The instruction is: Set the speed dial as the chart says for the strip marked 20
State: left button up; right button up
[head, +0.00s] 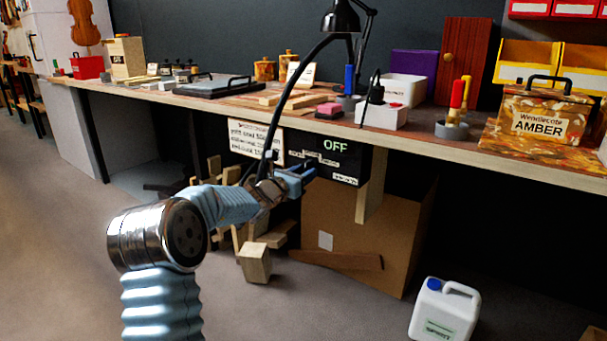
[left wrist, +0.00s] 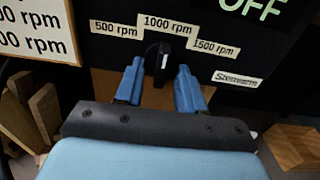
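The black speed dial (left wrist: 155,58) sits on a black box (head: 328,160) under the bench edge. Its white mark points up towards the 1000 rpm label (left wrist: 167,25), between the 500 rpm and 1500 rpm labels. My left gripper (left wrist: 160,82) is open, its blue fingers on either side of the dial with gaps showing. In the head view, my left gripper (head: 292,180) covers the dial. The box reads OFF. The white chart (head: 256,141) is left of the box; its lines are too small to read there and cut off in the left wrist view (left wrist: 35,28). My right gripper is out of view.
The bench top (head: 455,147) overhangs the box. A wooden post (head: 371,185) stands right of the box. A cardboard box (head: 345,225) and wood offcuts (head: 255,262) lie below. A white canister (head: 443,310) stands on the floor, which is clear at left.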

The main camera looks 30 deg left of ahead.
pick_arm(q)
jog(key=shift+s, duration=0.1)
jog(key=s+a, duration=0.1)
jog(key=s, duration=1.2)
jog(key=shift+s, duration=0.3)
